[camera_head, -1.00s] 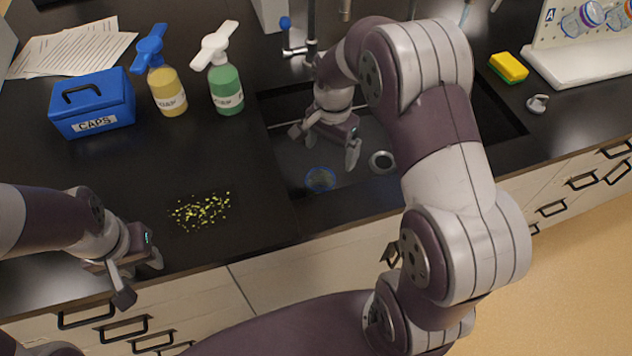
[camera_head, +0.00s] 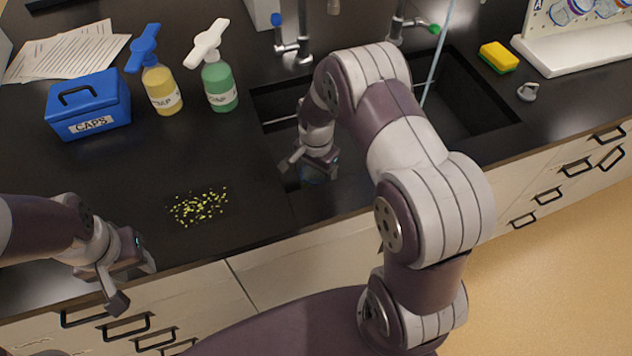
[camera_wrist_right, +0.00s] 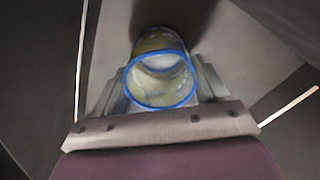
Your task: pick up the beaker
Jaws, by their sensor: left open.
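The beaker (camera_wrist_right: 160,80) is a clear round vessel with a blue rim and yellowish smears on its wall. In the right wrist view it sits between the two fingers of my right gripper (camera_wrist_right: 160,92), its rim towards the camera. In the head view the beaker (camera_head: 313,176) is in the left basin of the sink, mostly hidden by my right gripper (camera_head: 312,165), which reaches down over it. The fingers lie close on both sides; whether they press on it cannot be seen. My left gripper (camera_head: 134,282) is open and empty over the counter's front edge.
The sink (camera_head: 480,110) has dark walls close around my right gripper, with taps (camera_head: 303,45) behind it. A blue caps box (camera_head: 90,105), yellow (camera_head: 162,90) and green (camera_head: 220,88) bottles and yellow crumbs (camera_head: 198,207) are on the counter left. A sponge (camera_head: 499,57) lies right.

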